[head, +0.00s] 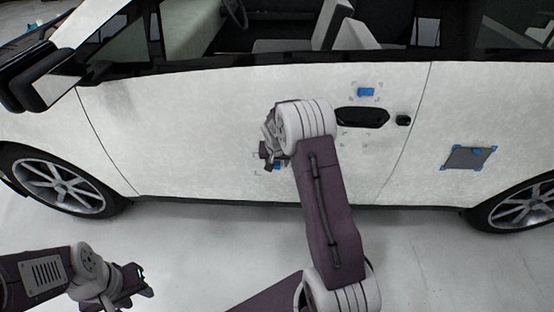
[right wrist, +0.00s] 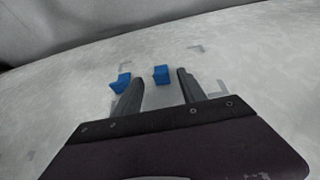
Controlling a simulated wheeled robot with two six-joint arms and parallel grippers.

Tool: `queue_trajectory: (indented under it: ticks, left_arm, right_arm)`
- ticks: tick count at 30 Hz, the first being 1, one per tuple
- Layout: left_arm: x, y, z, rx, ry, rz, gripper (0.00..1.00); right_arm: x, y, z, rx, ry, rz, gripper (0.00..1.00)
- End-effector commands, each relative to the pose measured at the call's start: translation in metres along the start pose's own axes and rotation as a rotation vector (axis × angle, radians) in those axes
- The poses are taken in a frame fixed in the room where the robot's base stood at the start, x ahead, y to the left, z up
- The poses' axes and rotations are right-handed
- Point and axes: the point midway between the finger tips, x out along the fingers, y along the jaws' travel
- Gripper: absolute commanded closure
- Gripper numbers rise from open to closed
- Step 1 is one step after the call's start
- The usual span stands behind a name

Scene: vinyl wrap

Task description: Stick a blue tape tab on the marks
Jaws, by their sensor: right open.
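My right gripper (head: 264,152) is at the lower middle of the white car door, its jaws mostly hidden behind its wrist. In the right wrist view its two fingers (right wrist: 158,80) are apart. A blue tape tab (right wrist: 161,74) shows between and just past the fingertips; I cannot tell if it touches the door. A second blue piece (right wrist: 121,83) is by the left fingertip. Faint grey corner marks (right wrist: 196,49) surround this area. In the head view a bit of blue (head: 277,166) shows beside my right gripper. My left gripper (head: 146,281) hangs low at left, away from the car.
Another blue tab (head: 366,92) sits between corner marks above the dark door handle (head: 362,117). A grey square patch (head: 468,158) with blue pieces at its corners is on the rear panel. A side mirror (head: 50,80) sticks out at left. The floor in front is clear.

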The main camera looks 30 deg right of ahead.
Motion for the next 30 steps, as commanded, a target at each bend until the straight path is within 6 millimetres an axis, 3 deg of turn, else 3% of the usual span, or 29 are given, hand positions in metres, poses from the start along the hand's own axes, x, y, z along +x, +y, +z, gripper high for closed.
queue_trajectory:
  ticks: [4, 13, 18, 20, 21, 23, 30]
  left_arm:
    - [0.004, 0.0, 0.001, 0.0, 0.0, 0.0, 0.64]
    - [0.004, 0.0, 0.001, 0.0, 0.0, 0.0, 0.64]
    - [0.004, 0.0, 0.001, 0.0, 0.0, 0.0, 0.64]
    - [0.004, 0.0, 0.001, 0.0, 0.0, 0.0, 0.64]
    - [0.004, 0.0, 0.001, 0.0, 0.0, 0.0, 0.64]
    - [0.004, 0.0, 0.001, 0.0, 0.0, 0.0, 0.64]
    - [0.005, 0.0, 0.001, 0.0, 0.0, 0.0, 0.64]
  right_arm:
    - [0.016, 0.0, 0.0, 0.001, 0.001, 0.0, 0.52]
    - [0.019, 0.0, 0.0, 0.001, 0.001, -0.001, 0.52]
    - [0.019, 0.0, 0.0, 0.001, 0.001, 0.0, 0.99]
    - [0.019, 0.0, 0.0, 0.001, 0.001, 0.0, 1.0]
    - [0.019, 0.0, 0.0, 0.001, 0.001, 0.0, 0.84]
    - [0.019, 0.0, 0.0, 0.001, 0.001, 0.0, 1.0]
    - [0.019, 0.0, 0.0, 0.001, 0.001, 0.0, 1.0]
